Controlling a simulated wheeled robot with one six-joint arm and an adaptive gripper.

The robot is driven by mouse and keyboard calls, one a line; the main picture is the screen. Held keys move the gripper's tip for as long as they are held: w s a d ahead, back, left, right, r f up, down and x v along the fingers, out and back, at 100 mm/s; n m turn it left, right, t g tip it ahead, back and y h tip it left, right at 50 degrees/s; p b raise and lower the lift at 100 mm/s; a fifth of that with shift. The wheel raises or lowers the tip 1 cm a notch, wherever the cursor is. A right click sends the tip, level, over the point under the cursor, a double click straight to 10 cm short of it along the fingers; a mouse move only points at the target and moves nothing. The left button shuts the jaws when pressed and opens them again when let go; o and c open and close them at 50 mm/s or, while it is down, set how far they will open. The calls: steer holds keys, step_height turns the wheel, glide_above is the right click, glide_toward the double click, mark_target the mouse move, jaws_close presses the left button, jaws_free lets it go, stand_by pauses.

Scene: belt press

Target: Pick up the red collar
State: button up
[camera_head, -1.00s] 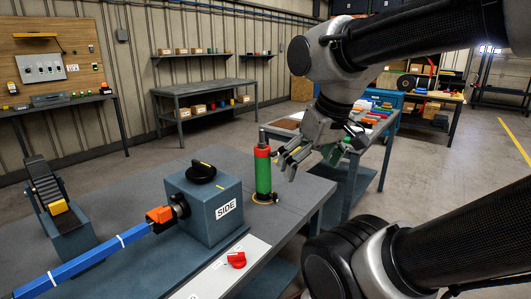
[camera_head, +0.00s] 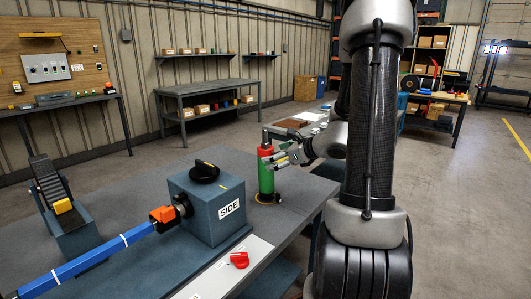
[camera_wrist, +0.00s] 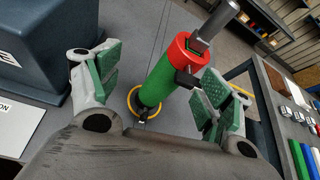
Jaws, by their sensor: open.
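The red collar (camera_head: 265,151) sits around the top of an upright green cylinder (camera_head: 266,178) on the grey bench, with a metal rod rising out of it. In the wrist view the red collar (camera_wrist: 181,50) is at top centre, with a small dark part jutting from its side, above the green cylinder (camera_wrist: 155,82). My gripper (camera_head: 280,160) is close to the right of the cylinder at about collar height. In the wrist view my gripper (camera_wrist: 162,84) is open, its green pads to either side of the cylinder. I cannot tell whether a pad touches it.
A blue-grey box (camera_head: 207,205) labelled SIDE stands left of the cylinder, with a black knob on top. A yellow ring (camera_wrist: 150,103) surrounds the cylinder's foot. A red knob (camera_head: 239,260) is at the bench's front. A side table with coloured items (camera_wrist: 302,152) is at the right.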

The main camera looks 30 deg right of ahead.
mark_target(268, 147)
steer(key=w+m, duration=0.1)
steer(key=w+d+r+m, duration=0.1)
steer(key=w, duration=0.1)
steer(key=w+m+t+h, duration=0.1)
steer(key=w, duration=0.1)
steer(key=shift+d+r+m, duration=0.15)
steer(key=shift+d+m, duration=0.15)
steer(key=shift+m, duration=0.1)
steer(key=x, duration=0.5)
steer(key=shift+w+d+r, duration=0.1)
steer(key=shift+w+r, duration=0.1)
steer(key=c, duration=1.3)
